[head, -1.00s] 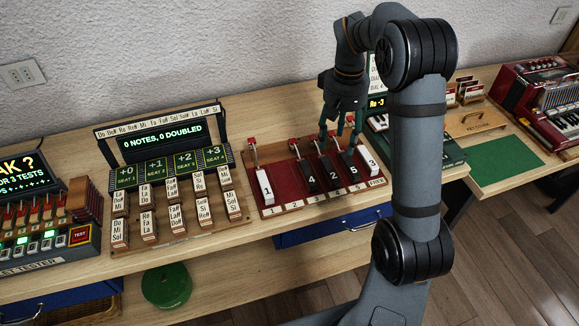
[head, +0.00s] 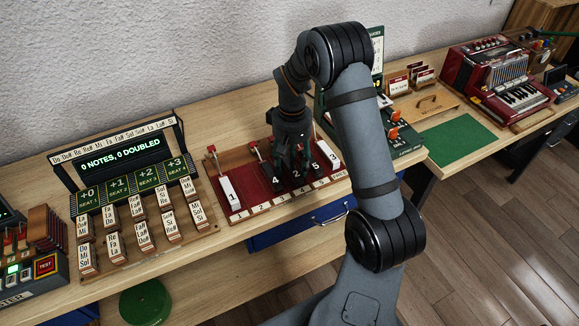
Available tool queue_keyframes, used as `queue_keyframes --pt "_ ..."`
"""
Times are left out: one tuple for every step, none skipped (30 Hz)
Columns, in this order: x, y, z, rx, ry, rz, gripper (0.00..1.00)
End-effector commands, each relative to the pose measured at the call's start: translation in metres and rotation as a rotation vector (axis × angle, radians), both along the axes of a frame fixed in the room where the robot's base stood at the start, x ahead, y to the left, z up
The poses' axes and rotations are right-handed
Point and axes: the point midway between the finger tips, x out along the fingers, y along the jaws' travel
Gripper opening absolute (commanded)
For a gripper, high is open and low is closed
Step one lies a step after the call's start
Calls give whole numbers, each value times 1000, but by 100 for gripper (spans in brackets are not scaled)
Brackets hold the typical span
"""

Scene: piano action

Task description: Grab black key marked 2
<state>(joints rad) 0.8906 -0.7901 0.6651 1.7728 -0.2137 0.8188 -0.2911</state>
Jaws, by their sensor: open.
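The black key marked 2 (head: 297,174) lies on the red key bed (head: 249,183), between the black key marked 4 (head: 273,180) and the black key marked 5 (head: 317,164). My gripper (head: 292,164) points down over the black keys, with its fingers apart at key 2. Much of that key's upper part is hidden behind the gripper. I cannot tell whether the fingers touch it.
A white key marked 1 (head: 229,193) stands at the bed's left end, and a white key marked 3 (head: 326,154) at its right end. A note-block rack (head: 189,229) is to the left. A green mat (head: 461,142) lies clear to the right.

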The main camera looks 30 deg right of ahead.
Motion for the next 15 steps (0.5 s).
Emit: queue_keyframes --pt "0 0 0 0 -1 0 52" --pt "0 0 0 0 -1 0 52" --pt "0 0 0 0 -1 0 52" --pt "0 0 0 0 -1 0 52" --pt "0 0 0 0 -1 -1 52" --pt "0 0 0 0 -1 -1 50" --pt "0 0 0 0 0 -1 48" --pt "0 0 0 0 0 0 46" --pt "0 0 0 0 0 -1 44" --pt "0 0 0 0 0 0 42" --pt "0 0 0 0 0 0 40" --pt "0 0 0 0 0 0 38" --pt "0 0 0 0 0 0 36" --pt "0 0 0 0 0 -1 34" --pt "0 0 0 0 0 0 32"
